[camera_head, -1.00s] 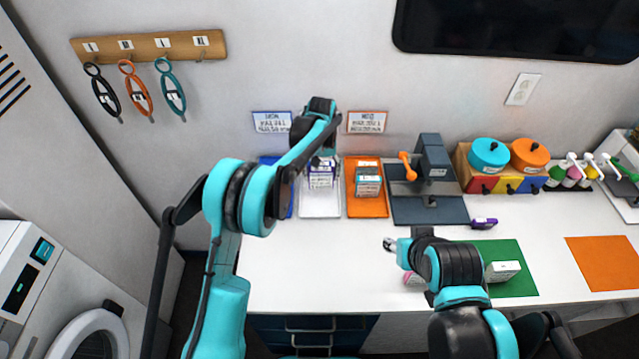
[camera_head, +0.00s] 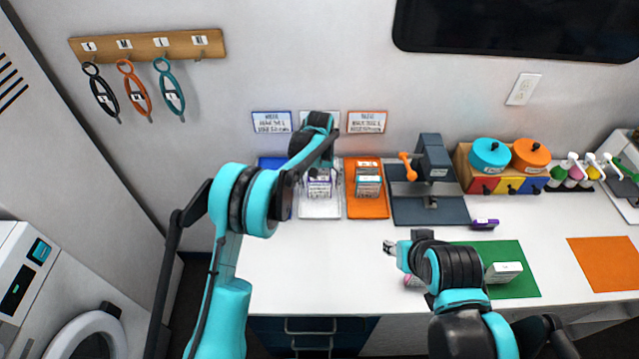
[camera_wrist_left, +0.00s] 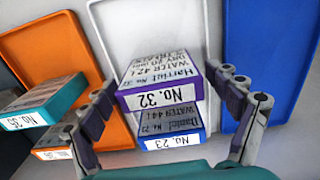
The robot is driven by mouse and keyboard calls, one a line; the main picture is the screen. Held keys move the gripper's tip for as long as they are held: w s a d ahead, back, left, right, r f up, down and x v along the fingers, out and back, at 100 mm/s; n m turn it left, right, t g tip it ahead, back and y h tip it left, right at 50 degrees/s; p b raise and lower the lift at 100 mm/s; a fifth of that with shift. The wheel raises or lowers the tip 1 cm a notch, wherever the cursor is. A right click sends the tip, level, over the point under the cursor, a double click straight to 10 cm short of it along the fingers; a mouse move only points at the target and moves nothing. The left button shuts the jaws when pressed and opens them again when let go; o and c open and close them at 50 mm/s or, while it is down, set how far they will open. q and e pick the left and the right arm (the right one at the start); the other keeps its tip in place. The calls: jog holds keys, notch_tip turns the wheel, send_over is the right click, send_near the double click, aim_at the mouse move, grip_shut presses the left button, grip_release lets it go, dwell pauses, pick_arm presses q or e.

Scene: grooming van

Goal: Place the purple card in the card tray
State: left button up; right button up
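The purple card (camera_wrist_left: 160,75), marked No. 32 Harriet, lies flat above a blue card (camera_wrist_left: 172,138), marked No. 23, over the white tray (camera_head: 320,212). In the head view the purple card (camera_head: 320,187) shows partly below my left gripper (camera_head: 318,172). In the left wrist view the left gripper's fingers (camera_wrist_left: 168,95) stand apart on both sides of the purple card, with small gaps visible. My right gripper (camera_head: 390,247) hovers over the front of the counter; its fingers are too small to read.
An orange tray (camera_head: 367,210) with cards stands right of the white tray, and a blue tray (camera_wrist_left: 268,60) on its other side. A dark press (camera_head: 432,180) stands farther right. A small purple item (camera_head: 485,224) and a green mat (camera_head: 515,280) lie near it. The front-left counter is clear.

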pick_arm(q)
jog(key=shift+r, duration=0.15)
jog(key=shift+r, duration=0.3)
notch_tip(320, 180, up, 12)
jog(key=p, duration=0.2)
jog(key=shift+f, duration=0.15)
jog(key=s+a+r+t, duration=0.3)
jog(key=s+a+r, duration=0.8)
jog(key=s+r, duration=0.3)
jog(key=s+a+f+t, duration=0.2)
jog(key=s+a+f, duration=0.1)
jog(key=s, duration=0.6)
jog(key=s+a+f+t, duration=0.2)
jog(key=s+a+f, duration=0.1)
jog(key=s, duration=0.6)
jog(key=shift+s+a, duration=0.4)
jog(key=shift+f, duration=0.2)
